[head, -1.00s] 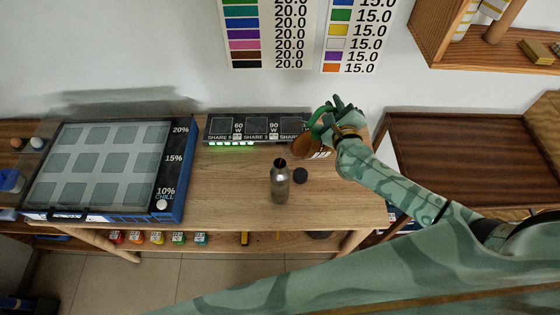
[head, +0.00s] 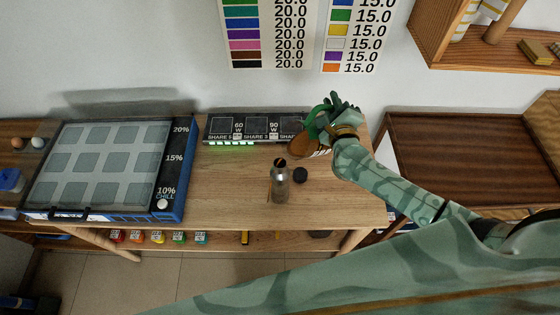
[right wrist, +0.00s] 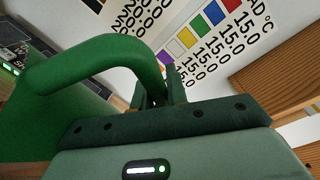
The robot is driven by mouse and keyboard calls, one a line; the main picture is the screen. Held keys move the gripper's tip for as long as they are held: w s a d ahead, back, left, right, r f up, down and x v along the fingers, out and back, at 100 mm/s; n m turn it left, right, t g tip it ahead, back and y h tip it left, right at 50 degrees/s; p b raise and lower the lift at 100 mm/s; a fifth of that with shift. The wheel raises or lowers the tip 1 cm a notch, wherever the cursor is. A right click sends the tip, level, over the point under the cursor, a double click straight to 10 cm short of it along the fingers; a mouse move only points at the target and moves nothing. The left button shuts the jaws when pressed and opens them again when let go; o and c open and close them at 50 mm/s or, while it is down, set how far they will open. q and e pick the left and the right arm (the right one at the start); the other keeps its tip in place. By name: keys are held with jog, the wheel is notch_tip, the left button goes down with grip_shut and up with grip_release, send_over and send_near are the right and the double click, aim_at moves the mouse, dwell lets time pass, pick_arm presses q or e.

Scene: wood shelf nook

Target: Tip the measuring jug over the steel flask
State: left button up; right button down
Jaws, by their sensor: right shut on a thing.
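The measuring jug (head: 300,147) has a green handle and shows brown at its tilted mouth. It is held tipped to the left, above and slightly right of the steel flask (head: 279,188). My right gripper (head: 328,122) is shut on the jug's handle. In the right wrist view the green handle (right wrist: 95,62) loops up in front of the gripper. The flask stands upright and open on the wooden table. A thin brown streak shows along the flask's left side; I cannot tell whether any enters the mouth. My left gripper is not in view.
A black cap (head: 300,175) lies right of the flask. A dark panel strip (head: 255,128) with green lights stands behind. A blue-edged tray unit (head: 180,165) is at the left, and a dark brown tray (head: 440,150) at the right. The table's front is clear.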

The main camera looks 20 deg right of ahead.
jog(key=shift+s+a+r+n, duration=0.15)
jog(key=shift+a+r+n, duration=0.2)
jog(key=shift+r, duration=0.2)
jog(key=shift+s+a+r+n+t+p, duration=0.2)
jog(key=shift+a+r+n+t+p, duration=0.3)
jog(key=shift+a+r+n+p, duration=0.35)
dwell(1.8)
